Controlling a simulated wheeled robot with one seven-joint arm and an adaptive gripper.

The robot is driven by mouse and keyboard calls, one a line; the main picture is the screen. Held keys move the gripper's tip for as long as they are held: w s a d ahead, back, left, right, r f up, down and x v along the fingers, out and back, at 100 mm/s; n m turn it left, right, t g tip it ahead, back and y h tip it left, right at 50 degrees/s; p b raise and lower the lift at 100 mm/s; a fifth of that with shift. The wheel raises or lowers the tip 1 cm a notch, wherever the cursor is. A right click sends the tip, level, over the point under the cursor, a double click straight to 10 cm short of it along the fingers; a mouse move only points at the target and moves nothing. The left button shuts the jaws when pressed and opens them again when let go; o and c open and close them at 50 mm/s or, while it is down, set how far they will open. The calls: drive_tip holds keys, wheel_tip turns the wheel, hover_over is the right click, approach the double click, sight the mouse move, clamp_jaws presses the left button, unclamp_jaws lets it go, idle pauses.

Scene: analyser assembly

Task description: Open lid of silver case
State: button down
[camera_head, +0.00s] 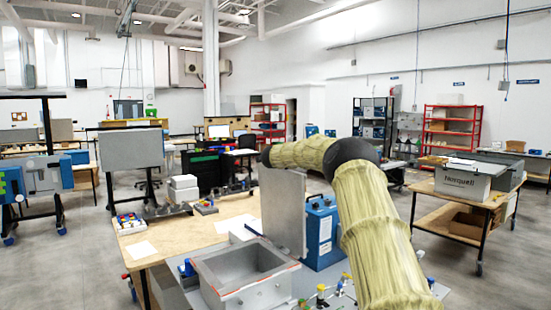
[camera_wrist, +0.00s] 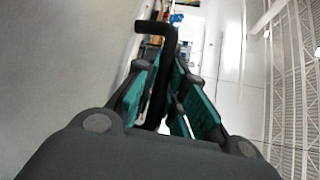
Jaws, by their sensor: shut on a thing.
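The silver case (camera_head: 208,286) stands on the table in the head view, with its empty inside showing. Its grey lid (camera_head: 283,213) stands about upright at the case's far right side. In the wrist view a flat grey surface, seemingly the lid (camera_wrist: 55,75), fills the left side. A black bent handle (camera_wrist: 169,48) runs down between the teal-padded fingers of my gripper (camera_wrist: 170,88). My gripper is shut on this handle. In the head view my gripper is hidden, apparently behind the lid, with my arm reaching in from the right.
A blue box (camera_head: 322,235) stands close to the right of the lid, by my arm. Small coloured parts (camera_head: 322,296) lie in front of it. White boxes (camera_head: 184,187) stand at the back.

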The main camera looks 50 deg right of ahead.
drive_tip(key=shift+d+f, duration=0.1)
drive_tip(key=shift+d, duration=0.1)
drive_tip(key=c, duration=1.7)
unclamp_jaws()
drive_tip(key=shift+c, duration=0.2)
drive_tip(key=v, duration=1.1)
drive_tip(key=shift+s+a, duration=0.3)
